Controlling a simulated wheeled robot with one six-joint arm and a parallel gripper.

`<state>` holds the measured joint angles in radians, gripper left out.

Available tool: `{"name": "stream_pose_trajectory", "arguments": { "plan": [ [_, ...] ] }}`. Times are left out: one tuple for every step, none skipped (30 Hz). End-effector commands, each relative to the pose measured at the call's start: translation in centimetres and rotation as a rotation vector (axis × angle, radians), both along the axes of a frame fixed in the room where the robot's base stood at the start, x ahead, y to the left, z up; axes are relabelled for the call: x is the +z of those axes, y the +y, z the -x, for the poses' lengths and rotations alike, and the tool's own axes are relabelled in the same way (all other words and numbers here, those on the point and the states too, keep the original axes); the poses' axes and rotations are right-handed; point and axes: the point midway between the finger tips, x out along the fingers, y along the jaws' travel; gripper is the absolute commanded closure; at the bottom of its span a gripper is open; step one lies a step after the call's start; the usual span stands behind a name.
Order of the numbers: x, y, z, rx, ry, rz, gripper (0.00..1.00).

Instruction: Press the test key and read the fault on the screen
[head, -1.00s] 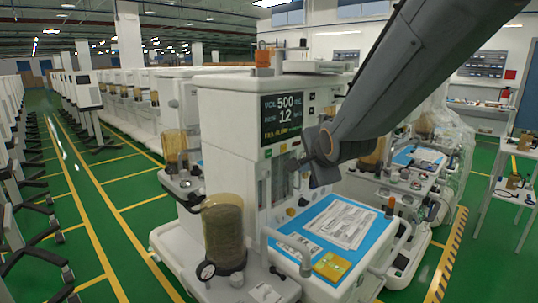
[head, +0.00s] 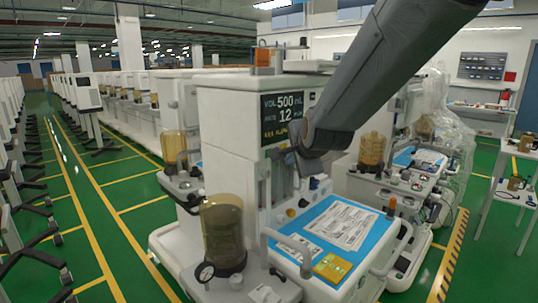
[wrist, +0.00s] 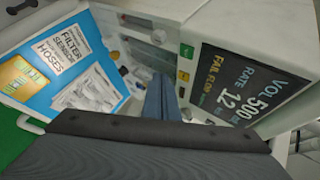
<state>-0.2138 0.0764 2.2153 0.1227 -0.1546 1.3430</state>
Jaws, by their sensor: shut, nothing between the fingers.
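The anaesthesia cart's dark screen (head: 284,118) shows VOL 500 mL and RATE 12, with a yellow bottom line partly covered by my arm in the head view. In the wrist view the screen (wrist: 245,88) is turned, and its yellow line reads FAIL: FLOW, with any further text unclear. Contact with a key cannot be told.
A blue work tray (head: 310,262) with papers and a yellow card juts out below the screen. A brown canister (head: 223,235) stands at the cart's front left. Another cart (head: 408,190) is close at right. A green aisle (head: 85,215) is open at left.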

Motion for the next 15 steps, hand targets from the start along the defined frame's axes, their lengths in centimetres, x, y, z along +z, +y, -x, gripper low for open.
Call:
{"name": "stream_pose_trajectory", "arguments": {
  "plan": [
    [0.4, 0.4, -0.2, 0.001, 0.001, 0.001, 1.00],
    [0.4, 0.5, -0.4, 0.000, 0.001, -0.001, 1.00],
    [0.4, 0.8, -0.6, 0.001, 0.001, 0.000, 1.00],
    [0.4, 0.9, -0.7, 0.001, 0.002, 0.001, 1.00],
    [0.4, 1.1, -0.9, 0.001, 0.001, 0.001, 1.00],
    [0.4, 1.3, -1.1, 0.000, 0.001, 0.000, 1.00],
    [0.3, 1.4, -1.2, 0.000, 0.002, 0.001, 1.00],
    [0.3, 1.6, -1.4, 0.000, 0.001, 0.001, 1.00],
    [0.3, 2.0, -1.8, 0.000, 0.000, 0.000, 1.00],
    [0.3, 2.2, -2.0, 0.000, 0.001, 0.001, 1.00],
    [0.3, 2.4, -2.2, 0.000, 0.000, 0.000, 1.00],
    [0.3, 2.6, -2.5, -0.001, -0.001, 0.000, 1.00],
    [0.3, 2.8, -2.7, 0.000, -0.001, 0.001, 1.00],
    [0.2, 2.9, -2.8, 0.001, 0.000, 0.001, 1.00],
    [0.2, 3.1, -2.9, -0.001, -0.001, 0.000, 1.00]
  ]
}}
